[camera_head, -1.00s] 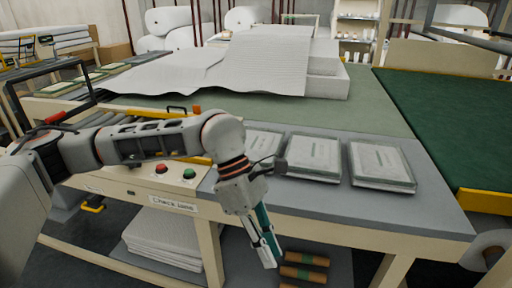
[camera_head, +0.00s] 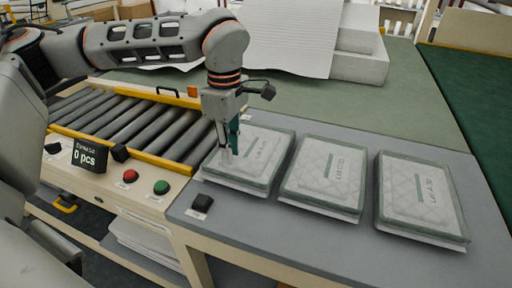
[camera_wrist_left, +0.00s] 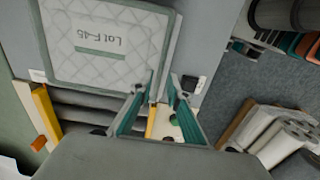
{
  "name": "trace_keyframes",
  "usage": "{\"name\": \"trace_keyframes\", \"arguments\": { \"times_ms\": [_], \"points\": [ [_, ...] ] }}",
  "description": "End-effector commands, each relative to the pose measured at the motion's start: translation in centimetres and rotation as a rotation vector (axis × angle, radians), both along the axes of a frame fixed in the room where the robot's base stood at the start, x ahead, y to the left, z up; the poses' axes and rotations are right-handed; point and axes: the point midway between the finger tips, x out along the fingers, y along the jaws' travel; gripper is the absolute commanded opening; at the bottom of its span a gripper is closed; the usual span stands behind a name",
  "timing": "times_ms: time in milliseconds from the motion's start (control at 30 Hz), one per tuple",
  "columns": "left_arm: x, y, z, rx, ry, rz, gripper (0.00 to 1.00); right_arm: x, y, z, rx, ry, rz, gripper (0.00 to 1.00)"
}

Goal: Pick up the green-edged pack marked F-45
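Three quilted, green-edged packs lie flat in a row on the grey table in the head view. The leftmost pack (camera_head: 258,158) reads "Lot F-45" upside down in the left wrist view (camera_wrist_left: 100,45). The middle pack (camera_head: 325,176) and right pack (camera_head: 418,195) have markings too small to read surely. My left gripper (camera_head: 227,156) points down at the left part of the F-45 pack, hiding a bit of it. Contact cannot be told. My right gripper is out of view.
A roller conveyor (camera_head: 130,122) with yellow rails stands left of the packs. Red (camera_head: 130,176) and green (camera_head: 161,187) buttons, a "0 pcs" display (camera_head: 90,156) and a small black box (camera_head: 202,203) are near the front. White wadding (camera_head: 290,35) lies behind.

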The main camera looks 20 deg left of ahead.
Motion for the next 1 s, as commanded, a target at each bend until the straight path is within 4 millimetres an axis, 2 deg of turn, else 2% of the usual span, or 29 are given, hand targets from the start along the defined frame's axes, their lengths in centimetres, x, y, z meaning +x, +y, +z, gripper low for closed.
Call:
{"name": "trace_keyframes", "arguments": {
  "times_ms": [167,500,833,900,1000],
  "points": [
    [-0.1,0.0,-2.0,0.000,0.002,-0.001,0.17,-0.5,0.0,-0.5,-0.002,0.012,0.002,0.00],
    [-0.2,-0.2,-6.3,0.000,0.003,0.000,0.17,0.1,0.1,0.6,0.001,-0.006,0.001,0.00],
    [-0.1,-0.2,-7.0,-0.001,0.001,-0.001,0.17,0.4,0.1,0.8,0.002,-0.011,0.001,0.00],
    [-0.1,-0.2,-7.0,-0.001,0.001,-0.001,0.00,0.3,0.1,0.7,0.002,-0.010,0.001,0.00],
    [-0.1,-0.2,-7.0,-0.001,0.001,-0.001,0.00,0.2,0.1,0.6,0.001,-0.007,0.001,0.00]
  ]
}}
